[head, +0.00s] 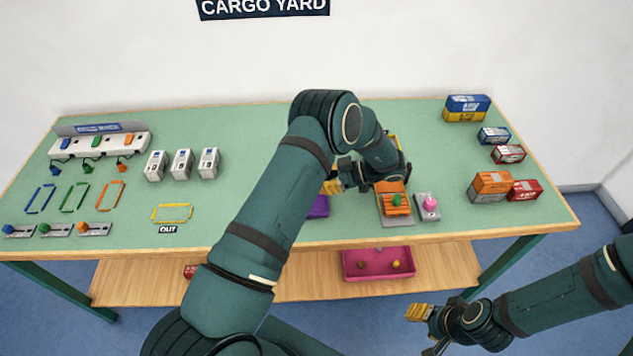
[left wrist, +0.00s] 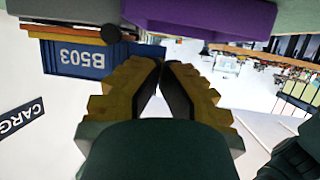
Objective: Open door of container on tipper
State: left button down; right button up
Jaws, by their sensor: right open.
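A blue container (left wrist: 95,58) marked B503 shows upside down in the left wrist view, left of my left fingertips. In the head view my left arm hides it, and I cannot make out its door. My left gripper (left wrist: 163,64) has its yellow fingertips almost together, with nothing seen between them. My right gripper (head: 420,314) is open and empty, in front of the table.
An orange unit with a green knob (head: 397,201) and a grey box with a pink button (head: 430,206) stand right of my left gripper. Containers (head: 490,184) stand at the right. A pink bin (head: 378,265) sits on the lower shelf. The table's left-middle is mostly clear.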

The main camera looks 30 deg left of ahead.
pick_arm(q)
jog(key=n+g+h, duration=0.1)
jog(key=w+n+g+h+b, duration=0.1)
jog(key=n, duration=0.1)
jog(key=shift+d+f+g, duration=0.1)
jog(key=shift+f+g, duration=0.1)
jog(key=shift+g, duration=0.2)
jog(key=shift+w+r+n+g+h+b, duration=0.1)
jog(key=shift+w+n+g+h+b, duration=0.15)
jog(key=shift+n+g+h+b, duration=0.4)
jog(key=shift+n, duration=0.25)
jog(key=c, duration=1.1)
grip_release()
jog(key=shift+r, duration=0.1)
notch_tip(320, 180, up, 10)
